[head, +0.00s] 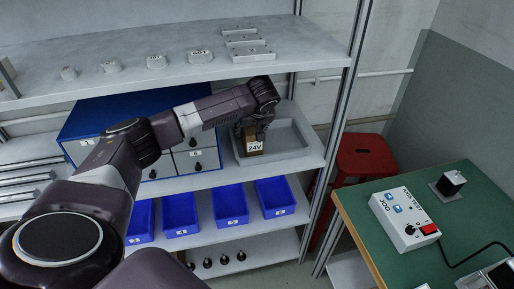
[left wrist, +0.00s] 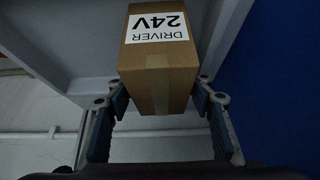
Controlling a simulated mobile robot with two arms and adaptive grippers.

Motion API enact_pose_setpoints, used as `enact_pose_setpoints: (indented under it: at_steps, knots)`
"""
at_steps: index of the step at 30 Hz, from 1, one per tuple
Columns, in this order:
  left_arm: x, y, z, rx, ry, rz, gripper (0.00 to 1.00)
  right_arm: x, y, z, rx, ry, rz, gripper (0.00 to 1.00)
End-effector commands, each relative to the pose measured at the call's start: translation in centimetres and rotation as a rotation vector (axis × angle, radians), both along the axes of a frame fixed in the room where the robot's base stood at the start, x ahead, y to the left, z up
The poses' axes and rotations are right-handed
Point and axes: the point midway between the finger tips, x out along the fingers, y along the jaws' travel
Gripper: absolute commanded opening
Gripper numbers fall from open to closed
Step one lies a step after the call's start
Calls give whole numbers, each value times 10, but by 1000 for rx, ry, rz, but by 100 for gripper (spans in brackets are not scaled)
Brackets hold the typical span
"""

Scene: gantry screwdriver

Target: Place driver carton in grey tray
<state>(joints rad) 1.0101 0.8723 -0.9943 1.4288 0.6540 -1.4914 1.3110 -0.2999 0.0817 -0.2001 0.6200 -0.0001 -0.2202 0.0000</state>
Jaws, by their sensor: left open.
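The driver carton (head: 254,147) is a small brown box with a white "24V" label, seen in the head view at the left part of the grey tray (head: 299,153). It appears to stand inside the tray, near its left wall; its base contact is hard to see. My left gripper (head: 262,131) is at the carton from above and behind, partly covering it. In the left wrist view the carton (left wrist: 160,75) shows its "DRIVER 24V" label upside down. The open fingers of the left gripper (left wrist: 160,98) are on either side of its near end. My right gripper is not in view.
A blue cabinet (head: 88,121) with drawers stands left of the tray. An upper shelf (head: 120,83) with small labelled blocks overhangs. Blue bins (head: 231,205) sit below. A red stool (head: 366,155) and a green table (head: 450,217) with a control box (head: 404,219) are at right.

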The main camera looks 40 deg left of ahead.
Motion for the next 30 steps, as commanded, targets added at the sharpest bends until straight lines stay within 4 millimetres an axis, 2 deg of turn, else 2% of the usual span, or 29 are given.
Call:
enact_pose_setpoints:
  at_steps: [9, 16, 21, 30]
  knots:
    - [-41, -49, -1, -1, 0, -5, 49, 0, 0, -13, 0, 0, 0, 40]
    - [-67, -80, 0, -2, 0, -2, 49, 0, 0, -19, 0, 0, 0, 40]
    - [-76, -90, 1, -1, -1, 0, 49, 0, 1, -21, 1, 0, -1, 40]
    - [-78, -92, 2, 1, -1, 2, 49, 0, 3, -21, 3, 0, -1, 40]
